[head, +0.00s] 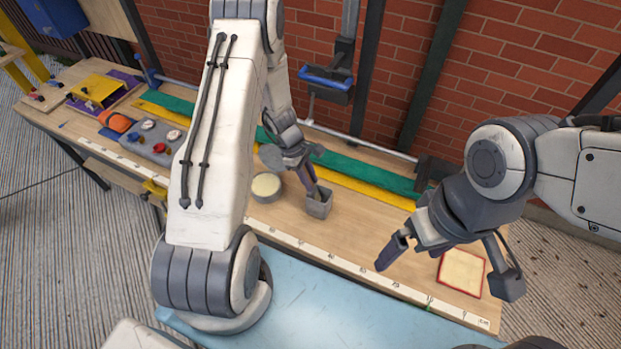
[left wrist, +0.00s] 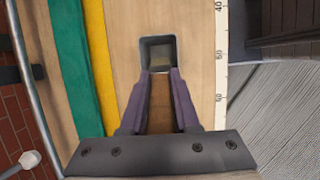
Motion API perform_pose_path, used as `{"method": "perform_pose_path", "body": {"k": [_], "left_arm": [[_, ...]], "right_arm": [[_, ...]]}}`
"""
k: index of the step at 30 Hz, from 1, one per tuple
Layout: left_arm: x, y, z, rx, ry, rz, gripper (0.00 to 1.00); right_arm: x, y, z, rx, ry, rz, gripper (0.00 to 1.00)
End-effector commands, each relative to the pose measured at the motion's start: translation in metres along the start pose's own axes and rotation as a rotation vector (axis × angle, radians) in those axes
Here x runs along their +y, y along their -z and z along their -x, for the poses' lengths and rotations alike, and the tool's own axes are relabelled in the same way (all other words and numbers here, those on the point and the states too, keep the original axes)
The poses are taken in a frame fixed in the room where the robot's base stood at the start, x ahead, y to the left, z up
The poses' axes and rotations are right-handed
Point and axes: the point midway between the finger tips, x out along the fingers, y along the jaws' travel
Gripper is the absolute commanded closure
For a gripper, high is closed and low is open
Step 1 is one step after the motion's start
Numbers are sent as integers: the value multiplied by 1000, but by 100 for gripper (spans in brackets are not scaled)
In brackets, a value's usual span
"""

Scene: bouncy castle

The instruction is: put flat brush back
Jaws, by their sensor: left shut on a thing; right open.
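The flat brush, with a brown handle (left wrist: 161,105), is held between the purple fingers of my left gripper (left wrist: 162,74) in the left wrist view. Its far end reaches into the mouth of a small grey square holder (left wrist: 143,54); how deep it sits is hidden. In the head view the same holder (head: 320,207) stands on the workbench, with my left gripper (head: 311,187) just above it, tilted. The brush is mostly hidden there by the fingers. My right gripper (head: 450,268) is open and empty above the right part of the bench.
A round tin (head: 267,188) and a grey disc (head: 271,157) are left of the holder. Green (head: 365,170) and yellow (head: 350,184) strips run behind it. A ruler (head: 345,264) lines the front edge. A red-edged square (head: 461,272) lies at right. Bare wood lies right of the holder.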

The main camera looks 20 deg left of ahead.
Motion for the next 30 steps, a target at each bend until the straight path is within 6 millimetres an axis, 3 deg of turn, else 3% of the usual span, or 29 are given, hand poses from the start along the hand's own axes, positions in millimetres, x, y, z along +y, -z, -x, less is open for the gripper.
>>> {"method": "perform_pose_path", "body": {"k": [17,18,20,30], "left_arm": [[0,3,-12,0,0,-3,100],[0,3,-11,0,0,-3,59],[0,2,-10,0,0,-3,41],[0,2,-8,0,0,-3,41]], "right_arm": [[1,0,-9,0,0,-1,0],[1,0,-8,0,0,-2,0],[0,0,-7,0,0,-2,0],[0,0,-5,0,0,-1,0]]}}
